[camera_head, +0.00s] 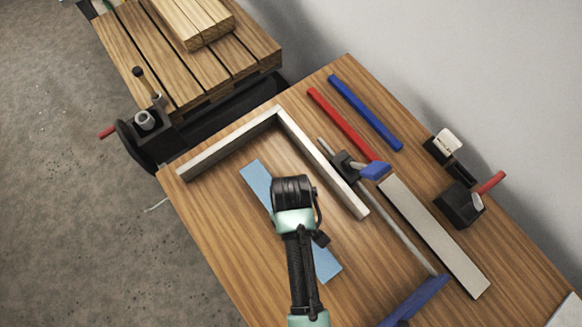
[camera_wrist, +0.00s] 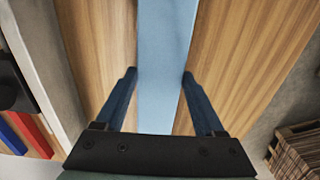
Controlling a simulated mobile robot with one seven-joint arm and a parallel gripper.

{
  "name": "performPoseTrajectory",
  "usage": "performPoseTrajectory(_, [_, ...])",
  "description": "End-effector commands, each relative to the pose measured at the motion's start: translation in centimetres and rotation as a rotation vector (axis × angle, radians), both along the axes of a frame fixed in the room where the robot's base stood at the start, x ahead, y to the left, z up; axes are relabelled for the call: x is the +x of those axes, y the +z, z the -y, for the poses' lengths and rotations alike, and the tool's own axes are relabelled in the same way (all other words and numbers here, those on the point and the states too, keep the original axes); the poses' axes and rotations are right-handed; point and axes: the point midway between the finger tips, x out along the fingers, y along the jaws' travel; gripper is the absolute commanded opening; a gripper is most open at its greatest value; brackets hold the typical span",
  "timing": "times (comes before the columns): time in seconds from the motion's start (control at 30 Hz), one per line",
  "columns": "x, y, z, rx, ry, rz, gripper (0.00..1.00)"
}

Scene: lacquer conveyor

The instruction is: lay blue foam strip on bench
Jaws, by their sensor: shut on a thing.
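The light blue foam strip (camera_head: 257,180) shows in the head view as a long flat piece, slanting from upper left to lower right over the wooden bench (camera_head: 225,245). My wrist covers its middle. In the wrist view the strip (camera_wrist: 165,30) runs between the two fingers of my gripper (camera_wrist: 161,75), with one finger against each long edge. My gripper is shut on the strip. The strip is flat and at or close above the bench top; I cannot tell whether it touches. The fingertips are hidden in the head view.
A pale L-shaped frame (camera_head: 230,145) lies behind and right of the strip. A bar clamp with blue handle (camera_head: 376,170), a red bar (camera_head: 340,120), a dark blue bar (camera_head: 365,112) and a whitish board (camera_head: 435,237) lie farther right. A slatted pallet (camera_head: 180,60) stands at upper left.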

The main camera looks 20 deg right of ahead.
Motion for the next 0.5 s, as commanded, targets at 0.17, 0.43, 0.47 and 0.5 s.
performPoseTrajectory(0.17, [0.0,-2.2,0.0,0.0,0.0,-0.001,0.19])
performPoseTrajectory(0.43, [0.1,-2.3,0.0,-0.001,-0.001,0.001,0.19])
performPoseTrajectory(0.47, [0.1,-2.4,0.0,-0.001,-0.001,0.001,0.19])
performPoseTrajectory(0.5, [0.0,-2.5,0.0,0.0,-0.001,0.001,0.19])
